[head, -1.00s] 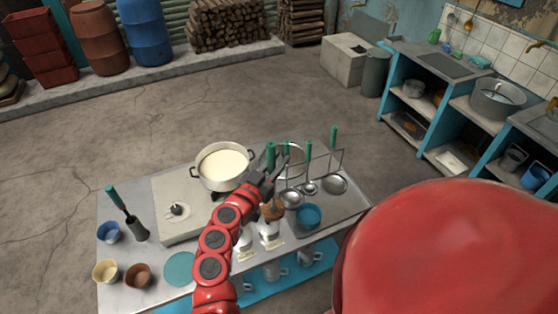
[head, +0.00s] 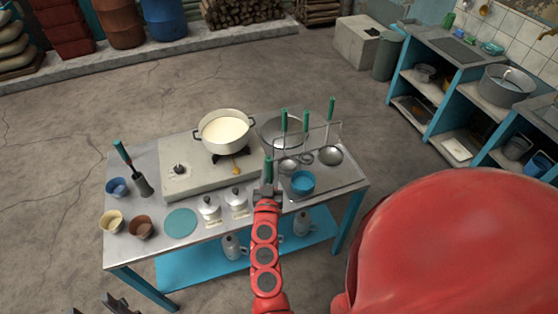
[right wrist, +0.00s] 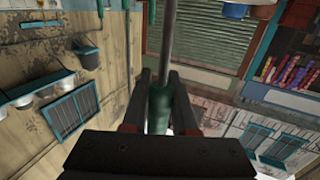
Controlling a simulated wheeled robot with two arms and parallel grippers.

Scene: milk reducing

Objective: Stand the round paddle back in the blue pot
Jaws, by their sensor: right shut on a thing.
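My right gripper (head: 268,190) is shut on the green handle (head: 268,168) of a tool, taken to be the round paddle. The handle stands upright at the front of the table. In the right wrist view the fingers (right wrist: 158,110) close around this green handle (right wrist: 160,100), and a thin metal shaft (right wrist: 168,40) extends from it. The paddle's round head is hidden behind my gripper and arm. The blue pot (head: 303,183) stands just right of the gripper, on the table's tray. My left gripper (head: 100,307) shows only as dark fingertips, apart, at the bottom left edge.
Green-handled ladles (head: 331,152) hang on a rack behind the blue pot. A pot of milk (head: 224,130) sits on the stove (head: 185,180). Two white lidded jars (head: 210,208) stand left of my right gripper. Small cups (head: 112,221) and a teal disc (head: 181,222) lie further left.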

